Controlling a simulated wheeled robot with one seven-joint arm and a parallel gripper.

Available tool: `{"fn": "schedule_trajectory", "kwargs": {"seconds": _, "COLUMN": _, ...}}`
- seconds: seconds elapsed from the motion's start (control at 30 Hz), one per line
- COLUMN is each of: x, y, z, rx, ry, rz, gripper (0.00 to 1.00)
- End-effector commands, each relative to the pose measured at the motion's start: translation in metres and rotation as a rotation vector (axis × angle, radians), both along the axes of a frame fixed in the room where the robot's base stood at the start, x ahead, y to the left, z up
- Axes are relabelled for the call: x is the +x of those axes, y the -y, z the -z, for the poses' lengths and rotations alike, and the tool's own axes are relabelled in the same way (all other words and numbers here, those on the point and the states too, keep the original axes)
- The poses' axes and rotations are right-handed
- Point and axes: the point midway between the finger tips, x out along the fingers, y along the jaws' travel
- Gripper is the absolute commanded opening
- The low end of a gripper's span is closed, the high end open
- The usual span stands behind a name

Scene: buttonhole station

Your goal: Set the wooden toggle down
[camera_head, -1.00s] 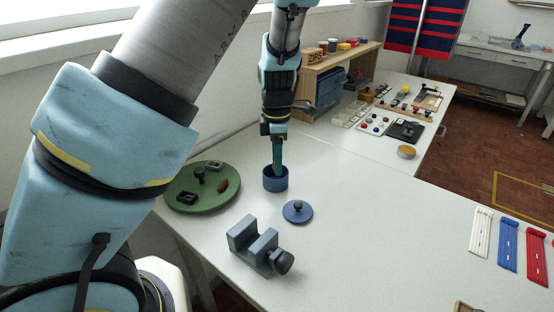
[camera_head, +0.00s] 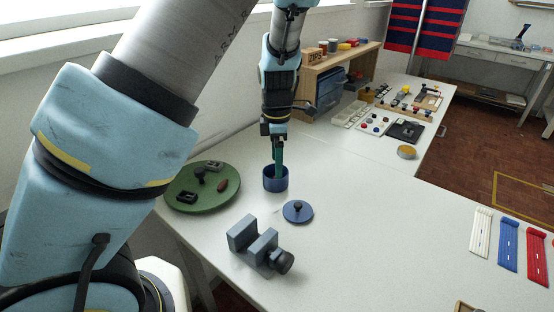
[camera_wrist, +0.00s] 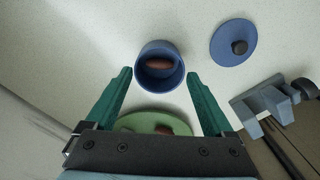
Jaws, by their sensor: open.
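A brown wooden toggle (camera_wrist: 159,63) lies inside the round blue pot (camera_wrist: 159,81), seen in the wrist view. The pot (camera_head: 275,184) stands on the white table, and its inside is hidden in the head view. A similar brown piece (camera_head: 222,185) lies on the green round tray (camera_head: 209,203). My gripper (camera_wrist: 158,76) is open, with its green fingers apart and nothing between their tips. It points down over the pot, and in the head view the fingertips (camera_head: 279,166) are at about the height of the rim.
A blue lid with a dark knob (camera_head: 298,211) lies right of the pot. A grey vise-like block (camera_head: 258,244) stands in front. Small dark parts (camera_head: 187,197) share the green tray. The table to the right is largely clear, up to the coloured strips (camera_head: 508,247).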

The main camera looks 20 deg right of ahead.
Motion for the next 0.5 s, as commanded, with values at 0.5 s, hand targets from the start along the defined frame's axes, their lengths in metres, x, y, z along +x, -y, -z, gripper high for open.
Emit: {"fn": "schedule_trajectory", "kwargs": {"seconds": 0.5, "x": 0.000, "y": 0.000, "z": -0.035, "rx": 0.000, "ry": 0.000, "rz": -0.001, "gripper": 0.87}}
